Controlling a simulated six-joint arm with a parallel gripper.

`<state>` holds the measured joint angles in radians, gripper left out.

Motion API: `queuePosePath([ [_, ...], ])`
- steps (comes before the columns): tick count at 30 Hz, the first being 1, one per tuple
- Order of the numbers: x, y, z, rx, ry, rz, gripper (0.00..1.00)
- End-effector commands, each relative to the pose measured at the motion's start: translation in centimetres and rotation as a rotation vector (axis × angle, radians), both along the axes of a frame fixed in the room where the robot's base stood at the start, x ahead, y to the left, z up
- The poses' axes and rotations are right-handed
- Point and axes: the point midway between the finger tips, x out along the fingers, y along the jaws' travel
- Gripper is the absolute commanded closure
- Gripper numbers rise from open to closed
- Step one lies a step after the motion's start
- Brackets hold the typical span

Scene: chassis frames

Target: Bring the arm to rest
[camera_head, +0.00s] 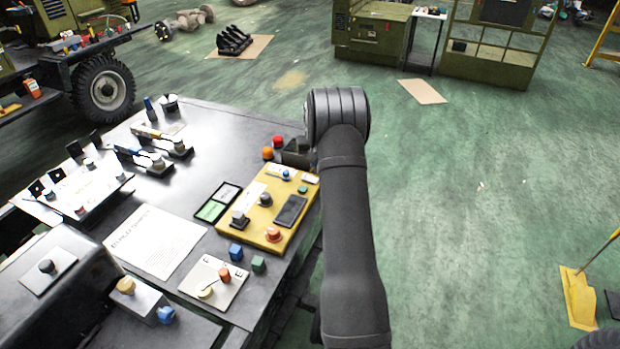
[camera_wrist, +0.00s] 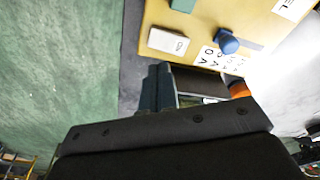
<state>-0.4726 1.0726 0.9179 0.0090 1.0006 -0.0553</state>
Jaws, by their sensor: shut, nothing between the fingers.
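My arm rises from the bottom of the head view and bends over at its top, beside the right edge of the table. In the wrist view my gripper (camera_wrist: 160,88) is shut, its two fingers side by side with nothing between them. The fingertips point toward the edge of the yellow control panel (camera_wrist: 232,22), with a white button and a blue knob (camera_wrist: 227,41) near them. In the head view the gripper is mostly hidden behind the arm.
The dark table (camera_head: 185,195) carries the yellow panel (camera_head: 262,212), a white paper sheet (camera_head: 155,241), small coloured blocks and several switches. A red knob (camera_head: 278,141) and an orange knob (camera_head: 267,153) stand close to my arm. Open green floor (camera_head: 470,190) lies to the right.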

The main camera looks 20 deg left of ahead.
Motion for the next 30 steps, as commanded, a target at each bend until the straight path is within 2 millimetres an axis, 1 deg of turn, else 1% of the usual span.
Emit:
queuePosePath([
  [3,0.0,0.0,0.9,0.0,0.0,0.0,1.0],
  [6,0.0,0.0,1.3,0.0,0.0,0.0,1.0],
  [17,0.0,0.0,1.2,0.0,0.001,0.0,1.0],
  [20,-0.1,0.0,0.4,-0.001,0.003,0.0,1.0],
  [30,-0.1,0.0,-4.3,-0.001,0.003,0.0,1.0],
])
